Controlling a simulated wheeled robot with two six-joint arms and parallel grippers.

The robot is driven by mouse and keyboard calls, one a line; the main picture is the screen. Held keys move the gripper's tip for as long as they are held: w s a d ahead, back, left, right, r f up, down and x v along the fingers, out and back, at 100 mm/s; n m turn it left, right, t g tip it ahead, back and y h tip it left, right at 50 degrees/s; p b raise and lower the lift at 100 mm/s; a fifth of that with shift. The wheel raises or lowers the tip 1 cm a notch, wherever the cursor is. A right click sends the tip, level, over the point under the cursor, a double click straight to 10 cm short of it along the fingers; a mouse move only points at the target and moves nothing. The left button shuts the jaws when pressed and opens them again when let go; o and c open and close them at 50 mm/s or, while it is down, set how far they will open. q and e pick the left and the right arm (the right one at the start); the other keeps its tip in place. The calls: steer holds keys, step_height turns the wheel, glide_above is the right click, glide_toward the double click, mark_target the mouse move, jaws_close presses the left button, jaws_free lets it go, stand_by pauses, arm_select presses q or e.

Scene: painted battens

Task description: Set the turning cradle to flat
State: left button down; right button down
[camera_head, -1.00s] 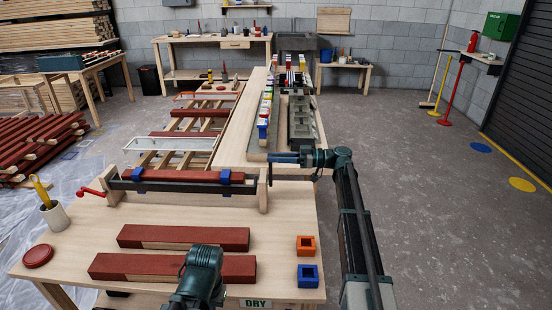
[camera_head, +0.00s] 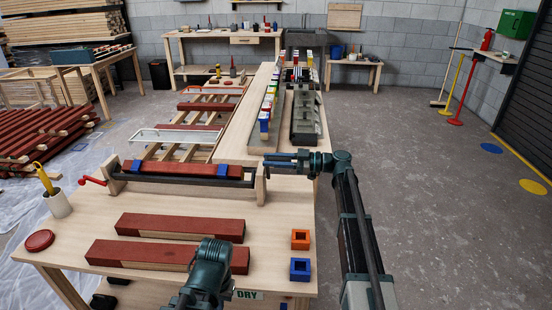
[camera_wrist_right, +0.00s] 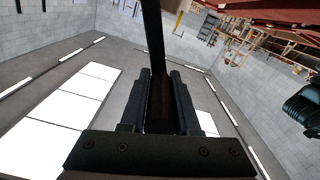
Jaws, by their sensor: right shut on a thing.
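The turning cradle is a long dark rail (camera_head: 180,180) between two wooden end posts at the back of the near bench. A red batten (camera_head: 190,169) lies along it, held by two blue clamps (camera_head: 221,169). A red crank (camera_head: 93,181) sticks out at its left end. My right gripper (camera_head: 270,161) is at the cradle's right end, by the right post (camera_head: 261,187). In the right wrist view it is shut on a dark bar (camera_wrist_right: 153,35) running away between the fingers; its far attachment is unclear.
Two red-topped battens (camera_head: 180,227) lie on the near bench. An orange block (camera_head: 300,239) and a blue block (camera_head: 300,268) stand at its right, a red disc (camera_head: 39,241) and a white cup (camera_head: 58,203) at its left.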

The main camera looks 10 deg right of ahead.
steer(key=s+a+f+n+b, duration=0.1)
steer(key=s+f+n+b, duration=0.4)
steer(key=f+b, duration=0.5)
steer(key=shift+s+a, duration=0.35)
steer(key=shift+s, duration=0.2)
stand_by(0.8)
steer(key=shift+f, duration=0.2)
stand_by(0.5)
steer(key=c, duration=0.7)
jaws_free()
steer(key=shift+f, duration=0.1)
steer(key=shift+o, duration=0.2)
steer(key=shift+d, duration=0.15)
steer(key=v, duration=1.3)
steer(key=shift+s+d, duration=0.15)
steer(key=shift+d, duration=0.1)
